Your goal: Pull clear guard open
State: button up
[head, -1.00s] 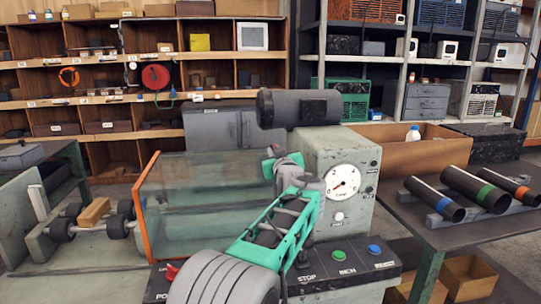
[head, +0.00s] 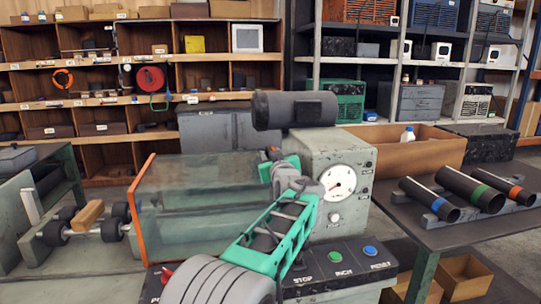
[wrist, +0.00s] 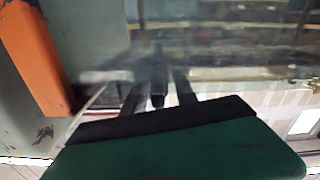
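The clear guard (head: 195,205) is a see-through box panel with an orange edge (head: 140,212) at its left end. It stands over the machine bed, left of the pale green headstock (head: 325,160). The orange edge also shows at the left of the wrist view (wrist: 32,55), with the clear pane beside it. My gripper (head: 270,156) is by the guard's right end in the head view, small and partly hidden by my arm. In the wrist view, its two dark fingers (wrist: 158,92) look spread apart, with a thin dark piece between them that I cannot identify. Contact with the guard cannot be told.
A dark motor (head: 294,110) sits atop the headstock, which bears a white dial (head: 338,183). A button panel (head: 340,265) is at the front. A bench with several banded pipes (head: 475,188) stands right. A wheeled shaft (head: 85,228) lies left of the guard.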

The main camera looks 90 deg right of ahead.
jog(key=v, duration=0.7)
jog(key=shift+w+r+b, duration=0.1)
jog(key=shift+b, duration=0.25)
jog(key=shift+d, duration=0.1)
